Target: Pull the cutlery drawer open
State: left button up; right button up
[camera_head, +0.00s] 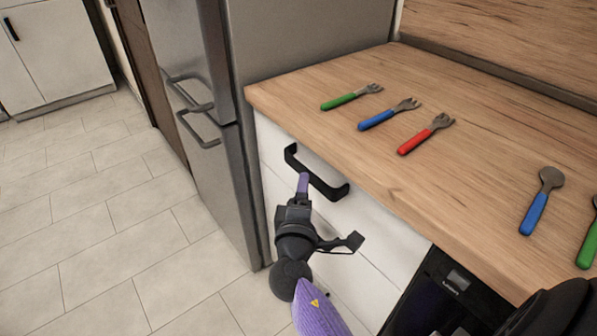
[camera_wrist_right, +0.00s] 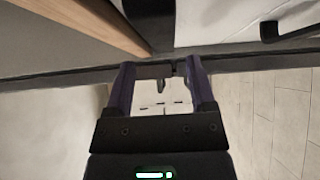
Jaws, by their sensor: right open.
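The cutlery drawer (camera_head: 275,150) is a white front under the wooden counter, closed flush with the cabinet. Its black bar handle (camera_head: 329,188) runs along the front. My right gripper (camera_head: 328,212) is open and just in front of the handle in the head view. One purple fingertip overlaps the handle's lower edge in the picture; I cannot tell whether it touches. In the right wrist view both purple fingers of this gripper (camera_wrist_right: 158,68) stand apart with nothing clearly held between them. My left gripper is not in view.
The wooden counter (camera_head: 440,170) holds green, blue and red forks, and blue and green spoons. A steel fridge (camera_head: 200,130) stands left of the drawers. A black appliance (camera_head: 440,295) is right of them. Tiled floor (camera_head: 130,230) in front is clear.

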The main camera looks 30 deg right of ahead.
jog(key=x, duration=0.6)
jog(key=shift+f+b, duration=0.1)
jog(key=shift+b, duration=0.25)
grip_shut()
dwell(0.9)
